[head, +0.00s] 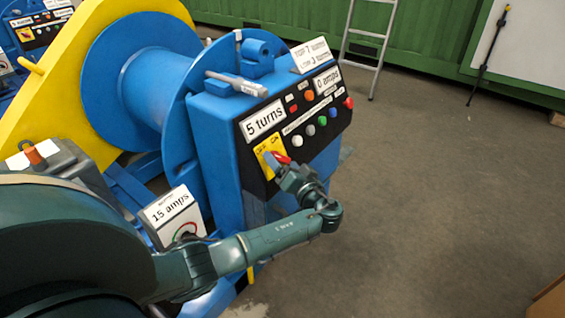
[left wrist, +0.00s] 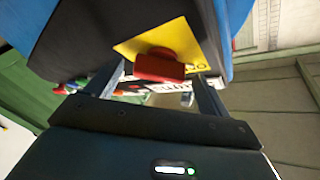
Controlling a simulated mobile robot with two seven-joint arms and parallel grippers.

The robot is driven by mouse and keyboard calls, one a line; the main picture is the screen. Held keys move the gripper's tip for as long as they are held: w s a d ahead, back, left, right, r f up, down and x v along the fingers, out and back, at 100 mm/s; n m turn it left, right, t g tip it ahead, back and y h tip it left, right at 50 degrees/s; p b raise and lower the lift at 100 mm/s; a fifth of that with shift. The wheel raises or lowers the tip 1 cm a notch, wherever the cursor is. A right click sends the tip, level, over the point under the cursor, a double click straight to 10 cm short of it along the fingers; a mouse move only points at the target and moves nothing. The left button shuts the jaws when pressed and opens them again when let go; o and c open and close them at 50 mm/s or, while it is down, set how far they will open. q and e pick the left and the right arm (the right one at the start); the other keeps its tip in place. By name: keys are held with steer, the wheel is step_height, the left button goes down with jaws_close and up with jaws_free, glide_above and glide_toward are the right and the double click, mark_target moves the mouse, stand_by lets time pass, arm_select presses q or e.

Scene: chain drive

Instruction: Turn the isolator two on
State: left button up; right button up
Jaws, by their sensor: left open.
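An isolator with a red handle (head: 283,159) on a yellow plate (head: 262,147) is on the black front panel of the near blue machine. In the left wrist view, the red handle (left wrist: 153,68) lies crosswise in front of the yellow plate (left wrist: 184,38). My left gripper (head: 277,164) is at this isolator. In the left wrist view, its open fingers (left wrist: 160,72) stand on either side of the handle, with gaps visible. I cannot read the handle's on or off position, or any number for this isolator. My right gripper is not in view.
The panel also has a "5 turns" display (head: 265,121), a "0 amps" display (head: 328,80) and coloured buttons (head: 321,121) close by. A second panel (head: 38,28) is at the far left.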

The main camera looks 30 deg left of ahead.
arm_select(q)
steer(key=shift+w+a, duration=0.3)
steer(key=shift+a, duration=0.25)
